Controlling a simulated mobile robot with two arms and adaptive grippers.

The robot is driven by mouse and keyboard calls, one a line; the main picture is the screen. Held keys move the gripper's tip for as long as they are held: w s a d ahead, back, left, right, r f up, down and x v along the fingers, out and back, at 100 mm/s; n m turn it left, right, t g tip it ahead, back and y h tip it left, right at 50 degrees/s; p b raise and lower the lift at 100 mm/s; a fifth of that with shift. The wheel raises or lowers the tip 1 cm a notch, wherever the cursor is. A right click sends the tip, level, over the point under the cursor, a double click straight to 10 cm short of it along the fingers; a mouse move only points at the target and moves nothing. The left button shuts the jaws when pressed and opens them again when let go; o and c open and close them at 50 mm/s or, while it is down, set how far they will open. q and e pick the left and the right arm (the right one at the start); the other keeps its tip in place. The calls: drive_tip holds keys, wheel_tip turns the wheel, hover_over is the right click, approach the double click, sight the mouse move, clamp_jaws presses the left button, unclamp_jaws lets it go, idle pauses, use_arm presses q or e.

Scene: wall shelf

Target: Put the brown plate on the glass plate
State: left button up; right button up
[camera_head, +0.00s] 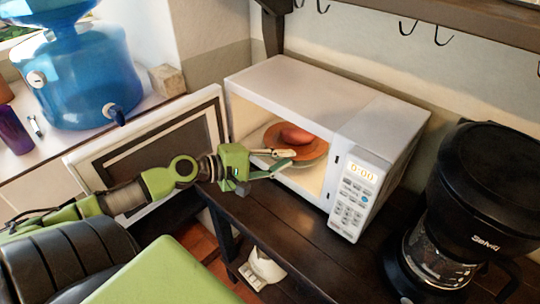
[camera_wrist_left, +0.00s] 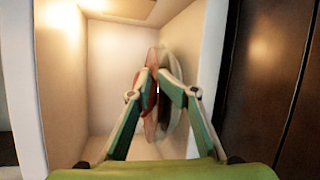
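The brown plate (camera_head: 312,152), with a reddish-brown rounded item (camera_head: 295,134) on it, is inside the open microwave. The glass plate (camera_head: 256,136) lies under it, partly hidden; I cannot tell if the two touch. My left gripper (camera_head: 294,157) reaches in at the opening, its fingers closed in on the near rim of the brown plate, one above and one below. In the left wrist view, turned sideways, the fingertips (camera_wrist_left: 158,76) nearly meet at the brown plate (camera_wrist_left: 151,134), with the glass plate (camera_wrist_left: 184,60) to its right. My right gripper is out of view.
The microwave (camera_head: 290,88) stands on a dark wooden counter (camera_head: 290,222), its door (camera_head: 150,140) swung open to the left beside my left arm. A black coffee maker (camera_head: 480,190) stands at right. A blue water jug (camera_head: 80,80) stands at back left. Hooks hang above.

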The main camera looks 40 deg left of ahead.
use_arm(q)
drive_tip(key=v, duration=0.6)
drive_tip(key=shift+s+b, duration=0.3)
drive_tip(key=shift+b, duration=0.05)
drive_tip(key=shift+a+r, duration=0.1)
drive_tip(key=shift+a, duration=0.05)
